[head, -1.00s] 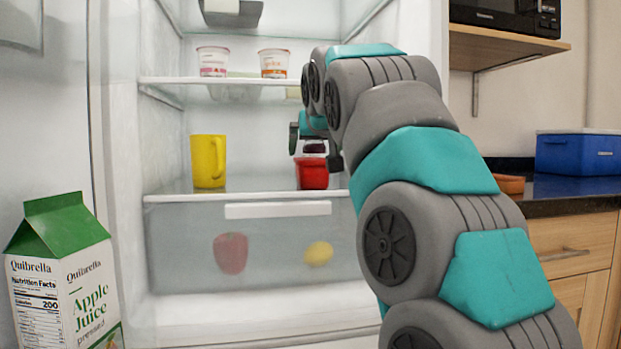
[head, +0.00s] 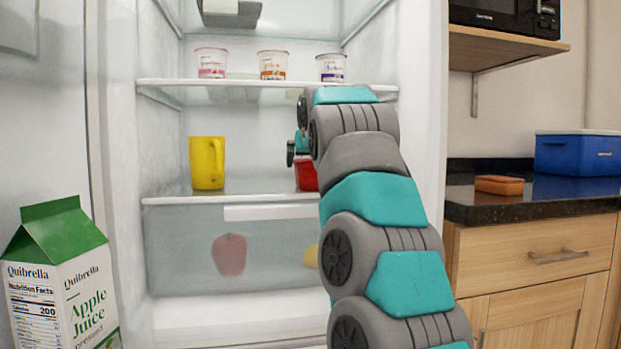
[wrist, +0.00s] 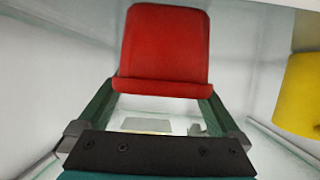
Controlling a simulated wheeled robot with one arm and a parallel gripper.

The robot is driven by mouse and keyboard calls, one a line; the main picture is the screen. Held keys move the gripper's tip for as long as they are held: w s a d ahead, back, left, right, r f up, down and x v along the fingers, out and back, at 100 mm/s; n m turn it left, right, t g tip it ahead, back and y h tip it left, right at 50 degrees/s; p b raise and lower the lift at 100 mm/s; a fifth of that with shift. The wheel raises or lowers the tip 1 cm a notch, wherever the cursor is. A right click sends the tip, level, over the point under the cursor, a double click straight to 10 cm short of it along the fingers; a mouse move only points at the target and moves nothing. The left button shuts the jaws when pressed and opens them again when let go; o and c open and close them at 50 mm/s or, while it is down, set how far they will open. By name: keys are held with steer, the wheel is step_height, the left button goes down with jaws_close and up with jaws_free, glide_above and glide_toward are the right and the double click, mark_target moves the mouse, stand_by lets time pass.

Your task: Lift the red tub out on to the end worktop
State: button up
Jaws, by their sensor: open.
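The red tub (head: 307,175) stands on the fridge's middle glass shelf, right of the yellow mug; my arm hides its right part in the head view. In the wrist view the red tub (wrist: 165,45) lies straight ahead, its rimmed edge between or just beyond my fingertips. My gripper (wrist: 158,92) is open, with one green finger at each side of the tub; I cannot tell whether they touch it. In the head view my gripper (head: 292,152) is mostly hidden by my arm. The end worktop (head: 535,205) is dark granite, right of the fridge.
The yellow mug (head: 207,163) is beside the tub. Several yoghurt pots, one an orange-labelled pot (head: 273,66), stand on the shelf above. An orange-brown block (head: 499,185) and blue box (head: 577,154) occupy the worktop; its front stretch is clear. A juice carton (head: 60,275) is at left.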

steer(key=shift+w+f, duration=0.1)
steer(key=shift+w, duration=0.1)
steer(key=shift+c, duration=0.2)
steer(key=c, duration=1.3)
